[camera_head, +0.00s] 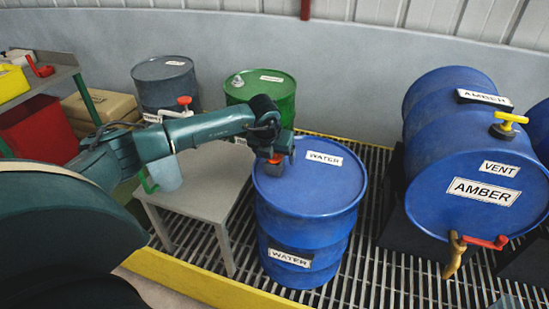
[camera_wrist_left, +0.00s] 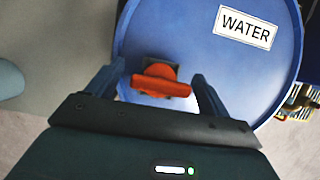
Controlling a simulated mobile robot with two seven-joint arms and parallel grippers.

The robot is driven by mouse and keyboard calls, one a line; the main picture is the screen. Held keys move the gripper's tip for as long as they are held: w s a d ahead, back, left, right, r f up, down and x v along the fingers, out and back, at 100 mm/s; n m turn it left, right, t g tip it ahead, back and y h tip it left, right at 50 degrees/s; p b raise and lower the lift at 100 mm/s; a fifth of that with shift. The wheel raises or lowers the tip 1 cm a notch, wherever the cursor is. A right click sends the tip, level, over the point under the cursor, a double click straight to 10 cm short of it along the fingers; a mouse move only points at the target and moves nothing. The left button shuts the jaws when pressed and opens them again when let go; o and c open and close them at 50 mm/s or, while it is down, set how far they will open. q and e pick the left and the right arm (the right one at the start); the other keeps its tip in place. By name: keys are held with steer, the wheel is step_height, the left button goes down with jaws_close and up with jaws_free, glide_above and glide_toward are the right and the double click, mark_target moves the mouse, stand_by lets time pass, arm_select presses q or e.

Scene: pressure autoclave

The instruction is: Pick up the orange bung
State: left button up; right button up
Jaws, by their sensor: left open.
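The orange bung (camera_head: 277,158) sits on top of the upright blue drum labelled WATER (camera_head: 335,190), near the drum's left side. In the left wrist view the bung (camera_wrist_left: 162,84) shows as an orange handle over a round orange cap, with a dark piece behind it. My left gripper (camera_head: 271,154) is just above the bung and partly covers it in the head view. In the left wrist view its fingers (camera_wrist_left: 158,72) are open, one on each side of the bung, with gaps between. My right gripper is not in view.
A grey table (camera_head: 205,207) stands left of the water drum, with a pale blue jug (camera_head: 165,174) on it. A green drum (camera_head: 284,98) and a dark grey drum (camera_head: 165,90) stand behind. A blue AMBER drum (camera_head: 440,160) lies at the right. Slatted grating (camera_head: 365,270) is around the water drum.

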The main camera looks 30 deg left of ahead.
arm_select(q)
steer(key=shift+c, duration=0.2)
steer(key=c, duration=1)
steer(key=shift+c, duration=0.2)
steer(key=shift+r, duration=0.1)
